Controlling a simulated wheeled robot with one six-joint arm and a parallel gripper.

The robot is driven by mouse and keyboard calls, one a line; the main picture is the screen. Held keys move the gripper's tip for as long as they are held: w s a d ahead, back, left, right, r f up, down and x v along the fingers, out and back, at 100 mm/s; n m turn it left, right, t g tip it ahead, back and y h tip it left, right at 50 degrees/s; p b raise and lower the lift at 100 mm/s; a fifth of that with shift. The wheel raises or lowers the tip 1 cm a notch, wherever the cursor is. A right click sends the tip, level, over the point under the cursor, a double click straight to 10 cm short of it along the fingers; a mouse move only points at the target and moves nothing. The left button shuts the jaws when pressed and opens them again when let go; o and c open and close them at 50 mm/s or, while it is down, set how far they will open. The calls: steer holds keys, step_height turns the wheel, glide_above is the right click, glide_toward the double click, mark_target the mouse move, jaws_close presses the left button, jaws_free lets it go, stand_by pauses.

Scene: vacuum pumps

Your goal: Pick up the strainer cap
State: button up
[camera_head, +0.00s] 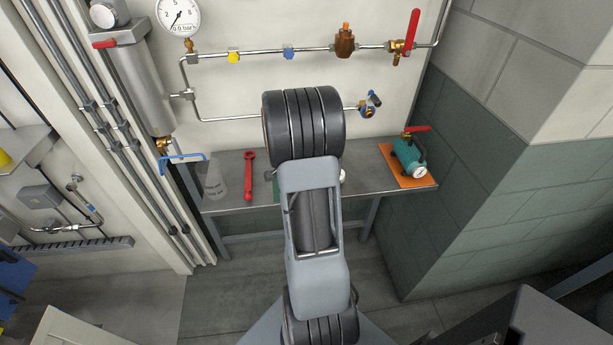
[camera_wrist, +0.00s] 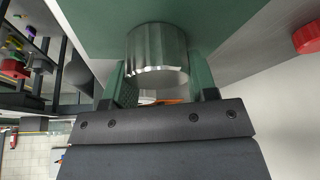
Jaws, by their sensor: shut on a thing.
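The strainer cap (camera_wrist: 157,48) is a short, ridged silver cylinder in the wrist view. It stands against a green surface (camera_wrist: 90,22), and I cannot tell whether it touches that surface. My gripper (camera_wrist: 161,85) has green fingers on either side of the cap and is shut on it. In the head view my own arm hides the gripper and the cap. Only a bit of green shows on the bench beside the arm there.
The grey bench (camera_head: 223,203) holds a flask (camera_head: 214,184), a red wrench (camera_head: 249,177) and a teal pump (camera_head: 408,157) on an orange mat (camera_head: 425,182). Pipes with valves (camera_head: 400,46) and a gauge (camera_head: 178,16) line the wall behind. A block wall (camera_head: 460,170) bounds the right.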

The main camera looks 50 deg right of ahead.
steer(key=shift+r, duration=0.5)
steer(key=r, duration=0.1)
steer(key=r+b, duration=0.1)
steer(key=r, duration=0.1)
steer(key=shift+s+a, duration=0.15)
steer(key=shift+s, duration=0.05)
steer(key=s+a+r, duration=0.4)
steer(key=s+r, duration=0.1)
steer(key=r, duration=0.2)
steer(key=s+a+r+p, duration=0.1)
steer(key=s+a+r, duration=0.4)
steer(key=r, duration=0.3)
